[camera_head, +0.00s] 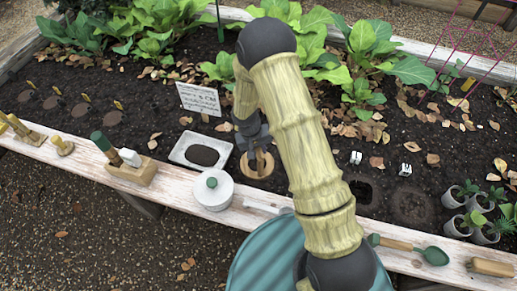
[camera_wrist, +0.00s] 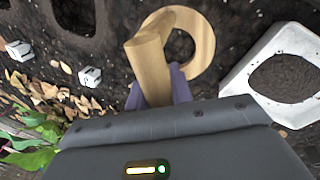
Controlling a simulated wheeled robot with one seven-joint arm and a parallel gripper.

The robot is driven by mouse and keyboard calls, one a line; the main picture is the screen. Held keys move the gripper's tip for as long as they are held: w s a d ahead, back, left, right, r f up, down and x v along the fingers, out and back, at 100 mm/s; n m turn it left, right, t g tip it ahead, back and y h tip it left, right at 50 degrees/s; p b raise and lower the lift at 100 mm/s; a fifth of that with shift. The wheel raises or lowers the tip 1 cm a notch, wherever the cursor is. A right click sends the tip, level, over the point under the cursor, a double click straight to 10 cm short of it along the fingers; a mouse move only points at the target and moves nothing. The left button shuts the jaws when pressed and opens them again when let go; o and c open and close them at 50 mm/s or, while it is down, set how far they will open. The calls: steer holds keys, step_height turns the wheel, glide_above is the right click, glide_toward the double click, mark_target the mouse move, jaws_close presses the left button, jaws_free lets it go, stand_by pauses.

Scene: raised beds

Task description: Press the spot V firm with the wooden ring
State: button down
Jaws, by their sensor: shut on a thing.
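The wooden ring (camera_head: 246,170) is a pale ring with a thick wooden handle, just right of the white tray. My gripper (camera_head: 254,141) is above it, shut on the handle. In the wrist view the ring (camera_wrist: 205,52) lies beyond my gripper (camera_wrist: 158,88), whose purple fingers clasp the handle. I cannot tell whether the ring touches the soil. Two white markers, a left one (camera_head: 356,157) and a right one (camera_head: 405,169), stand behind a dark hollow (camera_head: 362,191) and a round patch (camera_head: 412,206). Their letters are unreadable, so I cannot tell which is spot V.
The white tray (camera_head: 180,152) holds dark soil. A white lidded pot (camera_head: 212,190), a wooden tool block (camera_head: 131,174) and a green trowel (camera_head: 435,256) rest on the plank edge. Potted seedlings (camera_head: 478,216) stand at right. A sign (camera_head: 199,98) and leafy plants are behind.

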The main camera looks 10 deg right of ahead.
steer(key=shift+d+f, duration=0.15)
steer(key=shift+s+a+f, duration=0.1)
steer(key=shift+a+f, duration=0.1)
stand_by(0.5)
step_height(320, 180, up, 17)
steer(key=p, duration=1.3)
steer(key=shift+d, duration=0.15)
stand_by(0.7)
steer(key=w+d+r+m, duration=0.1)
steer(key=d+r, duration=0.4)
steer(key=d, duration=0.4)
steer(key=shift+w+d+m, duration=0.3)
steer(key=shift+w, duration=0.1)
steer(key=shift+f, duration=0.1)
